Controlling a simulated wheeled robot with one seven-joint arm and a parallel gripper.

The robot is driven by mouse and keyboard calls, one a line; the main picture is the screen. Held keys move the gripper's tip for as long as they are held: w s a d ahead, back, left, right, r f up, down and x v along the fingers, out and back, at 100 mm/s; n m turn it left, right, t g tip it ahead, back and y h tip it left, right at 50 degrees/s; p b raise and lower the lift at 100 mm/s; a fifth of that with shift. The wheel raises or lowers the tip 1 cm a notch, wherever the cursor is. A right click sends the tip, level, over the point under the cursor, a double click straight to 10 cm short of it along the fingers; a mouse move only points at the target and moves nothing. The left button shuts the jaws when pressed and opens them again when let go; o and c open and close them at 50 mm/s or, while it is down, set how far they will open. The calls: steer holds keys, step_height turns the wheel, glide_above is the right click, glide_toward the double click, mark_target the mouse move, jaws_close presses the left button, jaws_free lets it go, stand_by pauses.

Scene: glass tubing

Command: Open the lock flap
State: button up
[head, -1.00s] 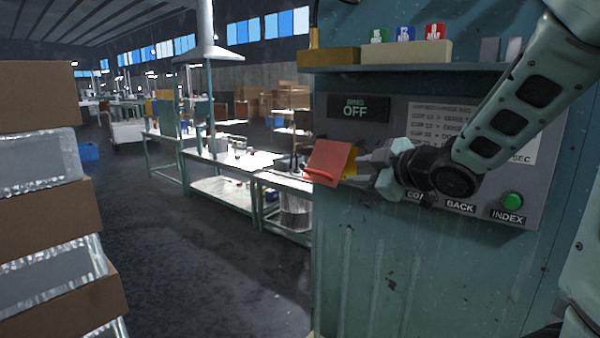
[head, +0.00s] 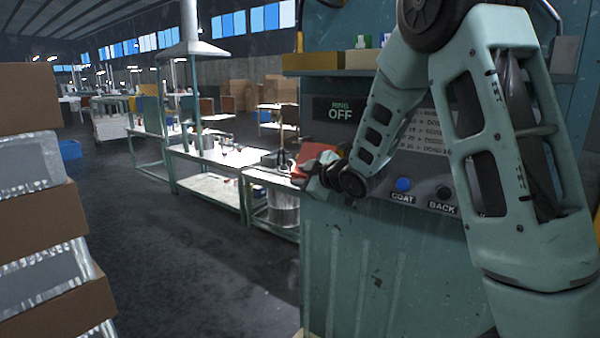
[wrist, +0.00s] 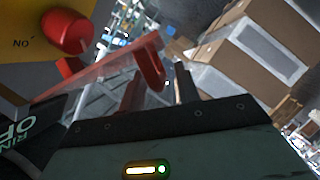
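The red lock flap (head: 317,158) is on the left edge of the machine's panel, partly hidden by my gripper in the head view. In the wrist view the flap (wrist: 148,62) stands out at an angle from a yellow box (wrist: 40,20). A round red button (wrist: 66,32) shows on that box, clear of the flap. My gripper (wrist: 157,92) has its two fingers apart with a gap between them. In the head view my gripper (head: 312,177) is small and partly dark.
The panel has a "RING OFF" display (head: 339,110), a blue COAT button (head: 403,185) and a dark BACK button (head: 444,192). A shelf with a tan block (head: 313,61) is above. Stacked cartons (head: 35,220) stand at left. Workbenches (head: 205,155) and open floor lie between.

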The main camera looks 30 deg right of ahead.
steer(key=shift+w+a+f, duration=0.1)
steer(key=shift+w+f, duration=0.05)
steer(key=shift+w, duration=0.4)
jaws_close()
